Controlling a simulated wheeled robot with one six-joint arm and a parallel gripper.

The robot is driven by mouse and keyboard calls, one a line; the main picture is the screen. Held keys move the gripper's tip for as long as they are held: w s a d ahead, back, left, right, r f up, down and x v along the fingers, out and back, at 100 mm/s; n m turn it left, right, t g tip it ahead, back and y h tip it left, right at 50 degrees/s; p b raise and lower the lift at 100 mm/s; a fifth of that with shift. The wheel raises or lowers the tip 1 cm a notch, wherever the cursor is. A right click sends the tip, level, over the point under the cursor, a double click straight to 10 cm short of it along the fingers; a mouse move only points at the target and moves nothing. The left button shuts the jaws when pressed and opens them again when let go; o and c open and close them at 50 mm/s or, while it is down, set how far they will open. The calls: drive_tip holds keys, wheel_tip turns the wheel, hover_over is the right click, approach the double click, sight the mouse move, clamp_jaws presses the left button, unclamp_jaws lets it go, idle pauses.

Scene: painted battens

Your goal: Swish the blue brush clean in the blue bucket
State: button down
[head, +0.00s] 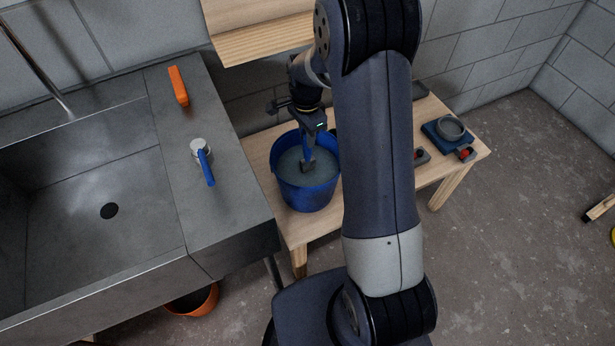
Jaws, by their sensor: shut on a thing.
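The blue bucket (309,198) stands on a low wooden bench, next to the sink's right edge. It holds greyish liquid. My gripper (310,128) is above the bucket, pointing down, and is shut on the blue brush (307,152). The brush hangs down inside the bucket's rim, with its dark lower end at or in the liquid. How deep it sits, and how clean the bristles are, I cannot tell. My arm hides part of the bench just right of the bucket.
An orange bucket (196,302) is below. A blue tray (436,138) with a grey ring-shaped dish (451,128) is at the bench's right. A wooden shelf (262,40) overhangs behind.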

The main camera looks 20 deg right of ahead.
drive_tip(key=shift+r+p, duration=4.15)
drive_tip(key=shift+r, duration=1.65)
drive_tip(key=shift+r+p, duration=1.85)
drive_tip(key=shift+r, duration=0.65)
